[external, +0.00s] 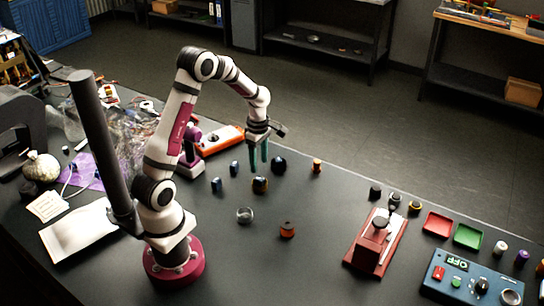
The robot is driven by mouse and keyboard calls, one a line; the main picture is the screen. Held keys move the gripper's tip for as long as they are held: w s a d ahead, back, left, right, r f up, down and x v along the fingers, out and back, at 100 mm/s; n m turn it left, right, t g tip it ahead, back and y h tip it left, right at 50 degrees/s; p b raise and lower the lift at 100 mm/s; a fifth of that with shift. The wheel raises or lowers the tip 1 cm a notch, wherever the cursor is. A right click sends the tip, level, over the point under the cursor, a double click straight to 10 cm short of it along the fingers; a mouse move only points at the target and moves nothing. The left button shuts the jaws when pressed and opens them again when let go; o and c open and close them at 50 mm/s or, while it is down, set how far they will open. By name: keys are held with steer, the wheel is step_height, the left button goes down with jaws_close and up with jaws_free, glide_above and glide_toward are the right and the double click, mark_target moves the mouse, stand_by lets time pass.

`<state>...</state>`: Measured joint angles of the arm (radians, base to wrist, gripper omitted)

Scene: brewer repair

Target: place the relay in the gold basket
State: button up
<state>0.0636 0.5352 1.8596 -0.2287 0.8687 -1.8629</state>
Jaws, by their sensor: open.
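My gripper (258,168) hangs over the table with its green fingers pointing down, apart and seemingly empty. Just below the fingertips is a small dark round piece with a gold band (260,185); I cannot tell if they touch. A black round piece (278,165) is just right of the fingers. Two small dark-blue pieces (217,184) (234,168) stand to the left. I cannot tell for certain which piece is the relay or the gold basket.
A red-brown device (375,242) stands right of centre. An orange tool (220,140) lies behind the arm. Table between the small pieces and the device is mostly clear.

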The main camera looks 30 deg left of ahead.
steer(key=shift+r, duration=0.5)
steer(key=shift+s+r, duration=0.1)
steer(key=shift+r, duration=0.05)
steer(key=s+a+r+m, duration=0.2)
steer(key=s+r+m, duration=0.1)
steer(key=s+m, duration=0.5)
steer(key=s+a+r+m+y, duration=0.1)
steer(key=s+a+r+m, duration=0.1)
steer(key=s+r+m, duration=0.2)
steer(key=s+a+r+m, duration=0.2)
steer(key=s+r+m, duration=0.2)
steer(key=s+m, duration=0.7)
steer(key=s, duration=0.3)
steer(key=shift+m+y, duration=0.3)
steer(key=shift+y, duration=0.1)
